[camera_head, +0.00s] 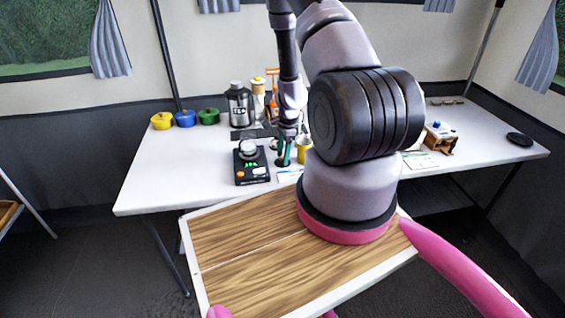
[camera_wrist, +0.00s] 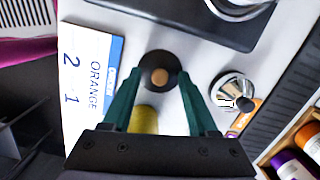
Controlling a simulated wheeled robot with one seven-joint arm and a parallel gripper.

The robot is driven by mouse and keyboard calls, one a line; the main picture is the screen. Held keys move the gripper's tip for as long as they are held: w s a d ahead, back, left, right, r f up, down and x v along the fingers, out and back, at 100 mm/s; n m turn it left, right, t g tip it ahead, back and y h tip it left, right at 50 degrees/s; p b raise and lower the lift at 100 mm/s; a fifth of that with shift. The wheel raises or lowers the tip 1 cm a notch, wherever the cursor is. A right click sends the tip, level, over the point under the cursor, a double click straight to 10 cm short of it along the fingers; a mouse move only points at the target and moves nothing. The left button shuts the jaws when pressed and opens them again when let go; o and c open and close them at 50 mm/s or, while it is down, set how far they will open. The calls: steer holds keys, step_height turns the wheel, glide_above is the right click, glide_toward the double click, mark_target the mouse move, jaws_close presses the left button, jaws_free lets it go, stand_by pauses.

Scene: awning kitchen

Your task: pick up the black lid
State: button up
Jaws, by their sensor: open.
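A round black lid (camera_wrist: 148,62) with a tan knob at its centre lies on the white table. In the wrist view it shows between my fingertips; whether they reach its height I cannot tell. My gripper (camera_wrist: 159,80) has two teal fingers, spread apart with nothing held. In the head view my gripper (camera_head: 287,154) points down over the table, and the dark lid (camera_head: 281,163) shows just below it, partly hidden by the fingers. Another flat black disc (camera_head: 519,139) lies far right on the table.
A black scale (camera_head: 251,166) stands just left of my gripper. A yellow can (camera_head: 304,150) is close on the right, and a printed card (camera_wrist: 90,85) lies beside the lid. A shiny metal piece (camera_wrist: 228,90) is nearby. Colored pots (camera_head: 185,118) stand back left; the table's left front is clear.

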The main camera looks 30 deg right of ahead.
jaws_close()
steer(key=shift+r, duration=0.15)
